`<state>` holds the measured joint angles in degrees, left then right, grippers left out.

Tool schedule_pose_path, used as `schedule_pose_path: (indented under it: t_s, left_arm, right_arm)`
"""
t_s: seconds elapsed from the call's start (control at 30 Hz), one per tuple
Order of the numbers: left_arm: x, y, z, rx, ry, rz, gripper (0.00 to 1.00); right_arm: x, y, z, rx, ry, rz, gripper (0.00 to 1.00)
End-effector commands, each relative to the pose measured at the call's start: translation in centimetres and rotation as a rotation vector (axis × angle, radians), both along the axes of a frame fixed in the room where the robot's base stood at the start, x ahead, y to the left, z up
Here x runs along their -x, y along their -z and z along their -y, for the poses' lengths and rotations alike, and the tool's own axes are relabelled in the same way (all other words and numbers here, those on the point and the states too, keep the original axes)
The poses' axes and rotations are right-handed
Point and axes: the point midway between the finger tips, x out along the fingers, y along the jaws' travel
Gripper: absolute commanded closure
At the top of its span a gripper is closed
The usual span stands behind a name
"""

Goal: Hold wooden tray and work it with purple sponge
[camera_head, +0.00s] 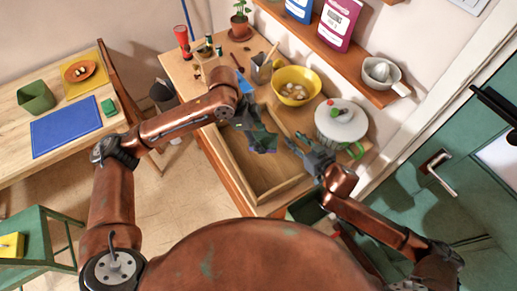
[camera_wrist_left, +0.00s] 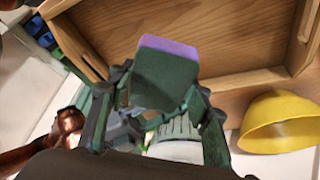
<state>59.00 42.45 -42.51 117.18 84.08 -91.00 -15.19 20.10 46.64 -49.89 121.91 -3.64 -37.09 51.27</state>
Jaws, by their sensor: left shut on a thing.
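The wooden tray (camera_head: 232,163) lies on the wooden counter, a shallow box with raised rims. It also shows in the left wrist view (camera_wrist_left: 215,30). My left gripper (camera_head: 258,138) is over the tray. It is shut on the purple sponge (camera_wrist_left: 168,47), a block with a purple layer and a dark green layer. The gripper and arm largely hide the sponge in the head view. My right gripper (camera_head: 299,146) is at the tray's right rim, fingers pointing left. Whether it grips the rim is unclear.
A yellow bowl (camera_head: 308,84) and a white lidded pot (camera_head: 341,128) stand right of the tray. A utensil holder (camera_head: 261,72) and a potted plant (camera_head: 239,22) stand behind. A wall shelf (camera_head: 327,47) overhangs the counter. A side table (camera_head: 55,95) is at left.

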Motion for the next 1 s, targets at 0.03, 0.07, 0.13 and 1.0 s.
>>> schedule_pose_path:
  t_s: [0.03,0.07,0.13,1.0]
  left_arm:
    - [0.0,0.0,0.0,0.000,0.000,0.000,0.74]
    - [0.0,0.0,0.0,0.000,0.000,0.000,0.74]
    - [0.0,0.0,0.0,0.000,0.000,0.000,0.74]
    - [0.0,-0.4,0.0,0.000,0.001,0.001,0.74]
  right_arm:
    - [0.6,-0.2,0.5,0.001,0.001,-0.001,0.72]
    - [1.1,-0.4,0.7,0.000,0.000,-0.001,0.72]
    - [2.2,-0.9,1.5,0.001,0.001,-0.003,0.72]
    - [8.4,-4.6,5.6,0.000,0.000,0.001,0.72]
